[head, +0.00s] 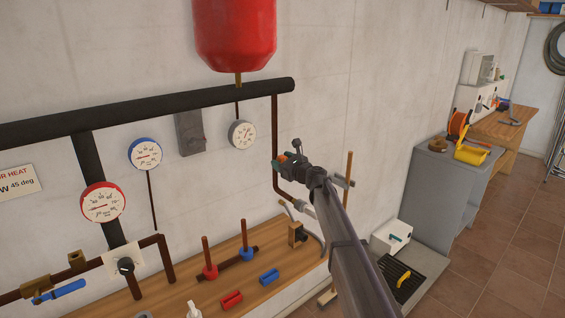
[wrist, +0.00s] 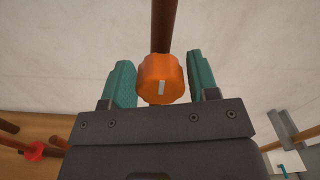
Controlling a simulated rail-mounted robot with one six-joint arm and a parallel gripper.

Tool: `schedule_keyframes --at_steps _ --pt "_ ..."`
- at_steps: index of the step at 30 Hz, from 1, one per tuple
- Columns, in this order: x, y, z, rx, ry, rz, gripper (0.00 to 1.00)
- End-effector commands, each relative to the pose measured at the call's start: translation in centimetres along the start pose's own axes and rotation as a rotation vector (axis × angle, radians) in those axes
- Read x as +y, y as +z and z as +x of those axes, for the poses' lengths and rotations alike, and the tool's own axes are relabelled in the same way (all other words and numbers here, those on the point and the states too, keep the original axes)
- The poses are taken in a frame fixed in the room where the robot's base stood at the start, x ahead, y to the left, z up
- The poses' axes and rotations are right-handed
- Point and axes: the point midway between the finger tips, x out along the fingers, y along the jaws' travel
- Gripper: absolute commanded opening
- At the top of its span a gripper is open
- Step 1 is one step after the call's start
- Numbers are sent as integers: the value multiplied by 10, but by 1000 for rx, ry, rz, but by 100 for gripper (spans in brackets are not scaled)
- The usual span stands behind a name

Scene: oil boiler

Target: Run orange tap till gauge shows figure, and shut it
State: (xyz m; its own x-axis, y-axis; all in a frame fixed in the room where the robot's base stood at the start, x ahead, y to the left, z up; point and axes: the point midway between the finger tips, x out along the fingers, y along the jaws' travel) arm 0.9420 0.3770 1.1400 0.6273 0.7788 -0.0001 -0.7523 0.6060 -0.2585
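The orange tap (wrist: 161,80) is a ribbed round knob with a pale mark that looks upright in the wrist view. It sits on a brown vertical pipe, and a little of its orange shows in the head view (head: 282,158). My gripper (wrist: 162,78) has its teal fingers on either side of the knob, with thin gaps that suggest it is open around it. In the head view my gripper (head: 286,161) is at the pipe. A grey-rimmed gauge (head: 242,134) hangs left of the tap; its reading is too small to tell.
A blue-rimmed gauge (head: 145,154) and a red-rimmed gauge (head: 102,202) hang further left. A partly cut-off sign (head: 18,182) reads "45 deg". A red tank (head: 235,35) is above. Red and blue valves stand over the wooden bench (head: 185,297) below. A grey cabinet (head: 440,185) is at right.

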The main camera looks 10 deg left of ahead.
Motion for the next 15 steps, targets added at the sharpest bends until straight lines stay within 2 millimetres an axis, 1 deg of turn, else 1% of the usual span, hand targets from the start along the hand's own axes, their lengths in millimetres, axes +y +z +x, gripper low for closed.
schedule_keyframes --at_steps 1,2,10,11,15 --pt "0 0 0 0 0 0 50" --pt "0 0 0 0 0 0 47" --pt "0 0 0 0 0 0 21" --pt "0 0 0 0 0 0 20" --pt "0 0 0 0 0 -6 20"
